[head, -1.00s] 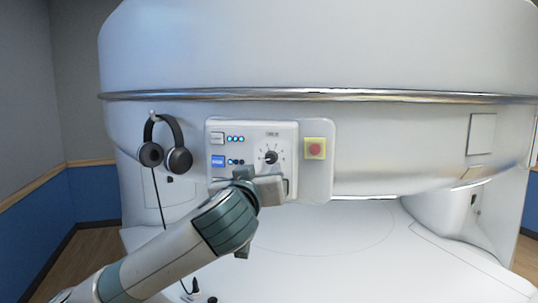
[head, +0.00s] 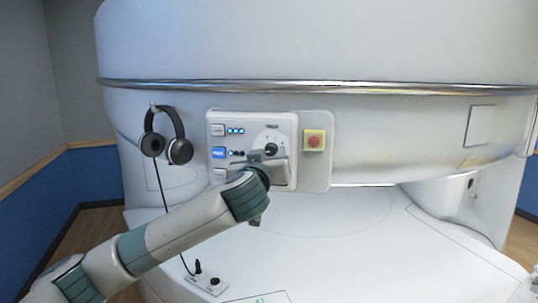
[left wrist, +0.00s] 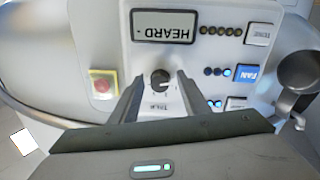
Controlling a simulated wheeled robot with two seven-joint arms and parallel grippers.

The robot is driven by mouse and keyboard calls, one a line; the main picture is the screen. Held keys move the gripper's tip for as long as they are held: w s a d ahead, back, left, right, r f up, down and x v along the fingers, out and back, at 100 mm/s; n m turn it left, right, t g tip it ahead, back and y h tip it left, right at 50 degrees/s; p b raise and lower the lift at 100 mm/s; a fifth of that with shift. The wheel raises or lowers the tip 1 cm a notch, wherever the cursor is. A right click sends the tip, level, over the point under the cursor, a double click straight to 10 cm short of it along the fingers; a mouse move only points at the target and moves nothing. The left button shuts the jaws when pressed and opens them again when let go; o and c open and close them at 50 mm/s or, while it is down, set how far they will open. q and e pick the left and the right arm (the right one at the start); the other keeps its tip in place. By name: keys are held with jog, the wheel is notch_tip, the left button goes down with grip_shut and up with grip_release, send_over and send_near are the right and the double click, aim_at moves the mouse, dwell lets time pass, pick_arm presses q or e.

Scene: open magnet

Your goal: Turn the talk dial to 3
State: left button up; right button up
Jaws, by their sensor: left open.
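The talk dial (head: 271,149) is a small black knob on a round white scale, on the white control panel (head: 304,180). In the left wrist view, which is upside down, the dial (left wrist: 160,78) lies between the two dark fingers of my left gripper (left wrist: 159,80). The fingers stand apart, one on each side of the knob, and I cannot tell whether they touch it. In the head view my left gripper (head: 269,163) is just below the dial and hides the panel's lower part. The dial's numbers and pointer are too small to read. My right gripper is not in view.
A yellow-and-red stop button (head: 314,141) is right of the dial. The white bed top (head: 350,240) below is mostly clear.

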pick_arm(q)
jog(key=c, duration=1.1)
jog(key=shift+o, duration=0.2)
